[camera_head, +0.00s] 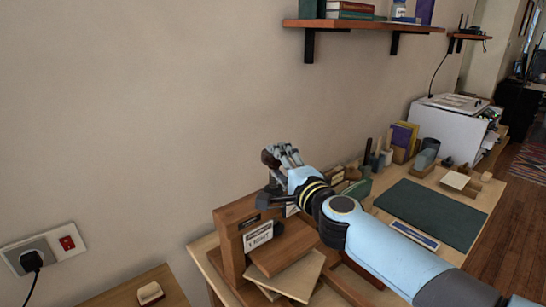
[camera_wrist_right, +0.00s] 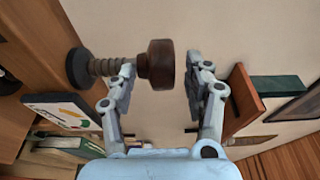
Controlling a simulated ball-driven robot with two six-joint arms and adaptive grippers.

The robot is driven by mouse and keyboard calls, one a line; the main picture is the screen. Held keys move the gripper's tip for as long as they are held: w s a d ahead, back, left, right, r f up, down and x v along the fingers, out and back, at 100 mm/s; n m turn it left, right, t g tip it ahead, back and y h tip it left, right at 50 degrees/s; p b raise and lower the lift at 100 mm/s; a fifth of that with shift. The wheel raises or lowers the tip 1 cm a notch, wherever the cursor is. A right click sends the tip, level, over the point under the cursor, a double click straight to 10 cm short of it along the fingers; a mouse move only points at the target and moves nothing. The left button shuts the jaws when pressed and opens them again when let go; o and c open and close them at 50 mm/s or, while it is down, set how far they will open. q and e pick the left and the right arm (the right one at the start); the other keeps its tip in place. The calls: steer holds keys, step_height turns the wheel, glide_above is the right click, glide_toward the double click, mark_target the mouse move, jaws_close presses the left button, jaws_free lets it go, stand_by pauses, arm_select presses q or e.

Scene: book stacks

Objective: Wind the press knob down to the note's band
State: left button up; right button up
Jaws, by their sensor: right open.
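The press (camera_head: 232,250) is a brown wooden frame at the lower middle of the head view, with boards under it. Its knob (camera_head: 268,158) is a dark brown cap at the top, beside my right gripper (camera_head: 284,156). In the wrist view the knob (camera_wrist_right: 161,65) tops a threaded screw (camera_wrist_right: 106,67) and lies between the two spread fingers of my right gripper (camera_wrist_right: 162,70), which is open. A white card (camera_head: 258,237) with dark lettering is on the press front; I cannot tell whether it is the note. My arm hides part of the press. My left gripper is out of view.
A dark green mat (camera_head: 430,213) lies on the table right of the press. Books (camera_head: 402,138) and small items stand along the wall. A white printer (camera_head: 448,128) is at the back right. A shelf (camera_head: 360,25) hangs above.

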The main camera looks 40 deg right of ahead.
mark_target(279, 163)
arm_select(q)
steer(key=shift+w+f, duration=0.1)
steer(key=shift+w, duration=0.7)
arm_select(e)
steer(key=shift+w+d, duration=0.15)
steer(key=shift+w, duration=0.7)
steer(key=shift+w+d, duration=0.1)
steer(key=shift+w, duration=0.7)
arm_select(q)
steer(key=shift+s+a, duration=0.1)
arm_select(e)
steer(key=shift+c, duration=0.3)
steer(key=c, duration=0.5)
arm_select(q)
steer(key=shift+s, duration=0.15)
arm_select(e)
steer(key=shift+w+r, duration=0.1)
steer(key=shift+r, duration=0.05)
steer(key=c, duration=0.4)
